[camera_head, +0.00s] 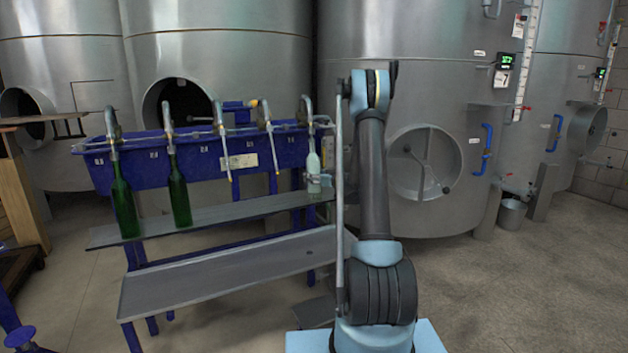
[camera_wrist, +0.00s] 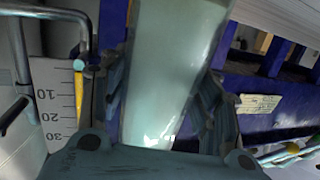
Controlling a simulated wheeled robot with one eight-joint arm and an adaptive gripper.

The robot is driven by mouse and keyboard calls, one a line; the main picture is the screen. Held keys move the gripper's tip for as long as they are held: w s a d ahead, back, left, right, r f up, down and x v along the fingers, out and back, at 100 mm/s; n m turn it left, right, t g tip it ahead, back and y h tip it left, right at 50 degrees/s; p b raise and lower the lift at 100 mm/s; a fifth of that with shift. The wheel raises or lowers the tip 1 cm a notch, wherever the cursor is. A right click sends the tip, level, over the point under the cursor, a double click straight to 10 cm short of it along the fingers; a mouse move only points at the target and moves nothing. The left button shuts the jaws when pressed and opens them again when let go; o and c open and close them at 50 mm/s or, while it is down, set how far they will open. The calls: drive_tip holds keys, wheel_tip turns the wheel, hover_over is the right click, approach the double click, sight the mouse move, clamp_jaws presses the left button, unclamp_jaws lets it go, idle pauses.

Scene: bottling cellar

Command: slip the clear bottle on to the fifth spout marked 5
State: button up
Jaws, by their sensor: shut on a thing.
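The clear bottle (camera_head: 313,163) is pale and upright in the head view, under the fifth spout (camera_head: 308,108) at the right end of the blue filler. The bottle's neck lines up closely with this spout. I cannot tell whether the spout's tip is inside the neck. My gripper (camera_head: 318,181) is shut on the bottle's lower part. In the wrist view the clear bottle (camera_wrist: 168,70) fills the middle, tilted in the picture, between the two dark fingers of my gripper (camera_wrist: 165,108). Its mouth is out of that view. The mark 5 is not readable.
Green bottles hang on the first spout (camera_head: 123,205) and second spout (camera_head: 179,195). The third spout (camera_head: 225,155) and fourth spout (camera_head: 270,140) are bare. A grey shelf (camera_head: 215,212) runs below. Steel tanks (camera_head: 430,80) stand behind. A yellow-ended tube (camera_wrist: 79,92) is left of my gripper.

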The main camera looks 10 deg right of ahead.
drive_tip(key=o, duration=1.6)
drive_tip(key=shift+o, duration=0.2)
drive_tip(key=v, duration=1.2)
drive_tip(key=s+a+r+m+g+h, duration=0.1)
drive_tip(key=s+a+r+g, duration=0.15)
drive_tip(key=s, duration=0.55)
drive_tip(key=s+a+r+g+h, duration=0.15)
drive_tip(key=s+a, duration=0.25)
drive_tip(key=s, duration=0.5)
drive_tip(key=s+a+r+m+g, duration=0.1)
drive_tip(key=s+a+r+g, duration=0.15)
drive_tip(key=s, duration=0.55)
drive_tip(key=s+d+f+m+g+h, duration=0.1)
drive_tip(key=s+d+f+h, duration=0.1)
drive_tip(key=s, duration=0.8)
drive_tip(key=s+d+f+m+g+h, duration=0.2)
drive_tip(key=s+f, duration=0.2)
drive_tip(key=s, duration=0.6)
drive_tip(key=s+d+f+m+g+h, duration=0.1)
drive_tip(key=s+d+f+h, duration=0.2)
drive_tip(key=s, duration=0.8)
drive_tip(key=shift+f+g, duration=0.25)
drive_tip(key=shift+g, duration=0.1)
drive_tip(key=shift+w+f, duration=0.2)
drive_tip(key=shift+w, duration=0.2)
